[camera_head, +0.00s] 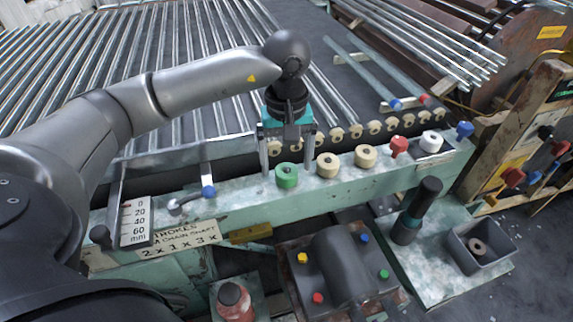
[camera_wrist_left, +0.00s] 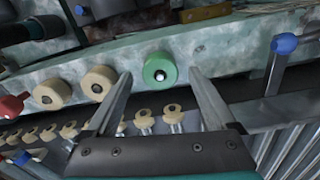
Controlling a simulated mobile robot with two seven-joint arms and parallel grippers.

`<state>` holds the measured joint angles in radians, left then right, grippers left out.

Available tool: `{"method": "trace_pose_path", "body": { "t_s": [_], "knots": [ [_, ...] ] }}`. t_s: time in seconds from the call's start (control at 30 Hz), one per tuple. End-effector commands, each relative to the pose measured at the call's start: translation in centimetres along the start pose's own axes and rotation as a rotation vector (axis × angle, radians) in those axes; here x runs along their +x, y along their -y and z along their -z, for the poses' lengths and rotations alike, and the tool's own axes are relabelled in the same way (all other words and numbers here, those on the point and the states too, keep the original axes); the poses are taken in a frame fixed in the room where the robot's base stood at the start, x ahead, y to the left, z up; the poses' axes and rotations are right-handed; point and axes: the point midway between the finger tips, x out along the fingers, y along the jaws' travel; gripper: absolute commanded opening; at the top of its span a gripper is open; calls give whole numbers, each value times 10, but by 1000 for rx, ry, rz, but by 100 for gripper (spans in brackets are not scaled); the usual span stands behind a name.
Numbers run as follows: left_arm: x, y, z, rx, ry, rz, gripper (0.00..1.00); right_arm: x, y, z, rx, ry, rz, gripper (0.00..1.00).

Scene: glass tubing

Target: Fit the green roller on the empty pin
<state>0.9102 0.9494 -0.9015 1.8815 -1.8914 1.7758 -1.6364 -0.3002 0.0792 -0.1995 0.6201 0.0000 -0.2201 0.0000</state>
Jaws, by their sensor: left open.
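The green roller (camera_head: 287,176) sits on the front face of the pale green rail (camera_head: 240,197), left of two cream rollers. In the left wrist view the green roller (camera_wrist_left: 160,70) shows a dark hole with a bright spot at its centre, perhaps a pin end. My left gripper (camera_head: 287,158) is open, pointing down at the green roller. In the left wrist view my left gripper's fingers (camera_wrist_left: 160,76) stand on either side of it, with gaps, and nothing is held. I cannot make out a bare pin. My right gripper is not in view.
Cream rollers (camera_head: 327,165) and (camera_head: 366,156), a red knob (camera_head: 398,146) and a white roller (camera_head: 431,141) line the rail. A blue-tipped lever (camera_head: 208,191) stands to the left. A grey bin (camera_head: 480,262) holds a brownish roller. Glass tubes lie behind.

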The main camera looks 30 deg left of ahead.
Motion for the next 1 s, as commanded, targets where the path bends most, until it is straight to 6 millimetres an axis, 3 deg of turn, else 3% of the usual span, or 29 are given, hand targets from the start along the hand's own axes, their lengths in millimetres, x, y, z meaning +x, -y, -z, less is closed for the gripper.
{"method": "trace_pose_path", "body": {
  "t_s": [0.3,0.5,0.7,1.0],
  "knots": [
    [-79,-1,1,-1,-5,-5,89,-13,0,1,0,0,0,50],
    [-116,0,1,-1,-4,-4,89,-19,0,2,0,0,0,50],
    [-133,0,0,-1,-2,-2,89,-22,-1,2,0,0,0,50],
    [-134,0,0,-1,-1,0,89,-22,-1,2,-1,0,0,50]
  ]
}}
